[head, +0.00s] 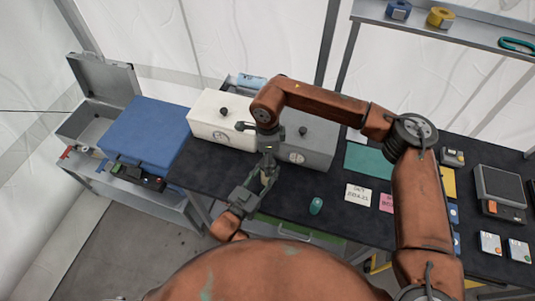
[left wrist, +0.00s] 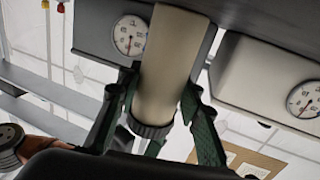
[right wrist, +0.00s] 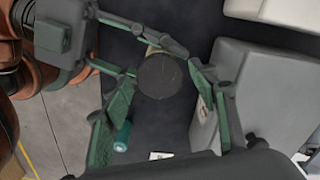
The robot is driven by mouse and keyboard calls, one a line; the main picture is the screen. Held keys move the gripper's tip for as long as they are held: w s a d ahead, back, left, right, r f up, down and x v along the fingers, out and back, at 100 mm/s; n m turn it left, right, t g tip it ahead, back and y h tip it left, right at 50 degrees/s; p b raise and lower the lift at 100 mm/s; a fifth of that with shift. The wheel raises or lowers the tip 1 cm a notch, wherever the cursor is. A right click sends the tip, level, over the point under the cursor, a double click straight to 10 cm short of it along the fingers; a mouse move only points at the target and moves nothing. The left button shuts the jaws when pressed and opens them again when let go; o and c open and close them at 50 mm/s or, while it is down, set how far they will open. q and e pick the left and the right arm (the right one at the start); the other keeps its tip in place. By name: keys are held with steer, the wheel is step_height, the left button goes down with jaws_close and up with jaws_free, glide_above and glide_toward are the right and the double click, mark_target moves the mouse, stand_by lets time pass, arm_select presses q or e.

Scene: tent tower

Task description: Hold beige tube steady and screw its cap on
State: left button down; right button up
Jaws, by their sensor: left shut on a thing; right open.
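The beige tube (left wrist: 168,70) is between the green-padded fingers of my left gripper (left wrist: 158,100), which is shut on it. In the head view the tube (head: 267,181) shows as a small pale piece at my left gripper (head: 258,184). The dark ribbed cap (left wrist: 150,129) sits at one end of the tube. In the right wrist view the round dark cap (right wrist: 160,76) hides most of the tube. My right gripper (right wrist: 163,85) is open, with one finger on each side of the cap and gaps showing. I cannot tell how far the cap is threaded.
A white box (head: 222,112) and a grey box (head: 312,140) with gauges stand close behind the grippers. Cards (head: 357,195) and a green mat (head: 369,161) lie to the right.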

steer(key=shift+f, duration=0.2)
steer(key=shift+c, duration=0.7)
steer(key=c, duration=1.1)
steer(key=o, duration=1.4)
steer(key=shift+c, duration=0.2)
step_height(320, 180, up, 12)
arm_select(q)
steer(key=c, duration=1.3)
jaws_free()
steer(key=shift+o, duration=0.2)
